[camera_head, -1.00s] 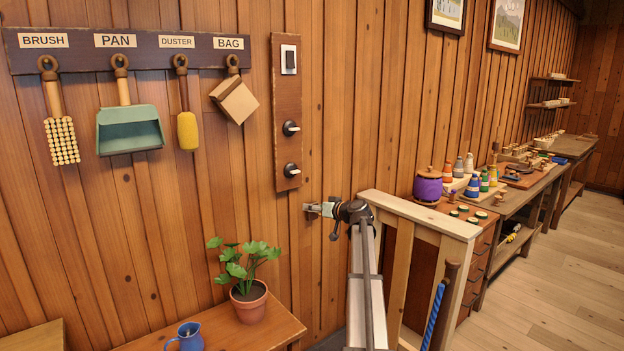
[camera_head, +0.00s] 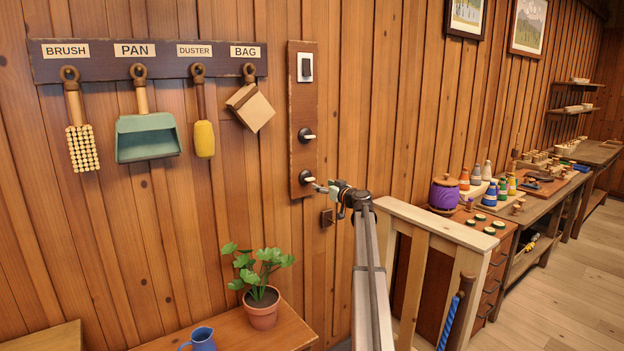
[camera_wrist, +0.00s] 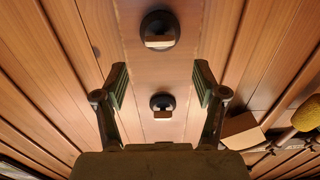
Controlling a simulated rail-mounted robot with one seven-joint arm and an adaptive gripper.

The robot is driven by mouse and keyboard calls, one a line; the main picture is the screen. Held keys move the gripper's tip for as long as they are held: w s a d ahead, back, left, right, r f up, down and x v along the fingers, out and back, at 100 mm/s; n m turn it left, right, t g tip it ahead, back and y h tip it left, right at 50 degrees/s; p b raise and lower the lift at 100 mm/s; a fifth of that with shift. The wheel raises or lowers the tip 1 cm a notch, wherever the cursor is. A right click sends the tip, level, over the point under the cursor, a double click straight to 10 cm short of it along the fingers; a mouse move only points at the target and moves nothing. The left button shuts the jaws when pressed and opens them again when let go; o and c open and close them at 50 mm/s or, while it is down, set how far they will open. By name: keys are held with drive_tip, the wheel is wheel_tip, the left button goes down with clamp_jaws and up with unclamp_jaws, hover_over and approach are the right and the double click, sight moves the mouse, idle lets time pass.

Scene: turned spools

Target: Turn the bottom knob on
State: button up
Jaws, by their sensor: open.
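The bottom knob (camera_head: 306,177) is a dark round knob with a light bar handle, low on a brown wall panel (camera_head: 304,90). The bar lies about level. My gripper (camera_head: 322,187) is just right of and slightly below this knob in the head view; I cannot tell whether they touch. In the wrist view, which looks upside down, the bottom knob (camera_wrist: 158,30) appears at the top. My gripper (camera_wrist: 161,82) is open there, with nothing visibly held. The upper knob (camera_wrist: 162,104) appears between its fingers, farther off. The upper knob also shows in the head view (camera_head: 306,135).
A dark switch (camera_head: 305,67) tops the panel. A paper bag (camera_head: 251,107) and duster (camera_head: 204,138) hang to its left. A potted plant (camera_head: 262,285) stands below. A wooden rail (camera_head: 430,222) stands right of my gripper, before the workbench.

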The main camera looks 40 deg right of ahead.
sight(309, 179)
drive_tip(key=w+p, duration=0.2)
drive_tip(key=w, duration=0.6)
drive_tip(key=shift+w+d, duration=0.1)
drive_tip(key=c, duration=1.1)
